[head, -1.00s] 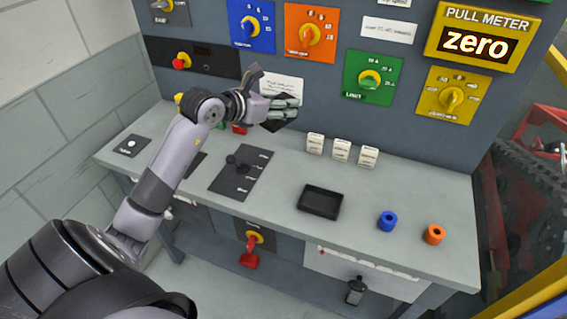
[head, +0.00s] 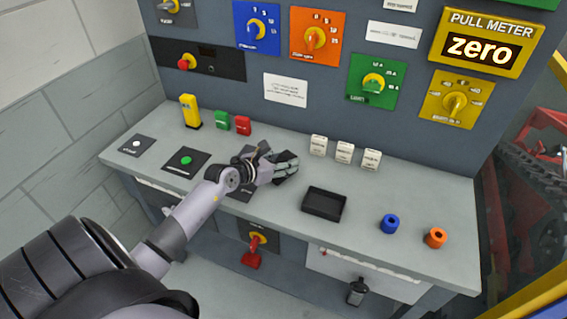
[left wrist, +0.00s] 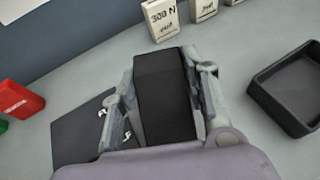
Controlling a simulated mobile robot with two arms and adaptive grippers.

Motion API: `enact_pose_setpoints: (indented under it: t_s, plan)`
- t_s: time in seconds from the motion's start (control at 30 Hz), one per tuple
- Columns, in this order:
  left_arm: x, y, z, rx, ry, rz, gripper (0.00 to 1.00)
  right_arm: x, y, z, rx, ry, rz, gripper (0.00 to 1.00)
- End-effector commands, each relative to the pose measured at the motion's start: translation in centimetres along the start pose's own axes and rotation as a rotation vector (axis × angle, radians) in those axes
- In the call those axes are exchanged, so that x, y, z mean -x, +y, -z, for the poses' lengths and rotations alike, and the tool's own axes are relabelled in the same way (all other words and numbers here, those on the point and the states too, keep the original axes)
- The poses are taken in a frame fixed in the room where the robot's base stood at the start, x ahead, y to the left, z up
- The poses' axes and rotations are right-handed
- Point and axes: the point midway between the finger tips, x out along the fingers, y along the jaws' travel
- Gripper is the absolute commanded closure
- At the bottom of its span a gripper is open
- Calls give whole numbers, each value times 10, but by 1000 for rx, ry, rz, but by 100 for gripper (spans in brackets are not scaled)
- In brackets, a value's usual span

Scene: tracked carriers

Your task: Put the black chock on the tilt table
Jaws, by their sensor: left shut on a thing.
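The black chock (left wrist: 163,95) fills the space between the two fingers of my left gripper (left wrist: 166,72) in the left wrist view. The fingers are shut on its sides. In the head view my left gripper (head: 287,165) is low over the bench, above the dark lever plate and left of the black tray. The chock is mostly hidden there by the fingers and wrist. I cannot make out a thing that is clearly the tilt table. My right gripper is not in view.
The grey bench (head: 420,190) carries a black tray (head: 323,203), a blue ring (head: 390,223), an orange ring (head: 436,237) and three white weight blocks (head: 344,152). Yellow, green and red blocks (head: 243,125) stand at the back left. The control panel (head: 290,60) rises behind.

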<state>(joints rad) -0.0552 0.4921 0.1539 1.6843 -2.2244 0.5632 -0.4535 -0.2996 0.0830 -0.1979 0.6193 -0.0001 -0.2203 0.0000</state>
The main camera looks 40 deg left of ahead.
Motion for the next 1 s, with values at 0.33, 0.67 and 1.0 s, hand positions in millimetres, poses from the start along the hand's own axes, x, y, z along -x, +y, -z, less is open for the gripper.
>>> enact_pose_setpoints:
  t_s: [0.33, 0.67, 1.0]
  plan:
    - [-3, 0, 7, -1, -4, -1, 98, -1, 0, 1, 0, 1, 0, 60]
    - [-4, 0, 11, 0, -1, -1, 46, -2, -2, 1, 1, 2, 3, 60]
    - [-4, 0, 11, 0, -1, -1, 39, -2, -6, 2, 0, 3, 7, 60]
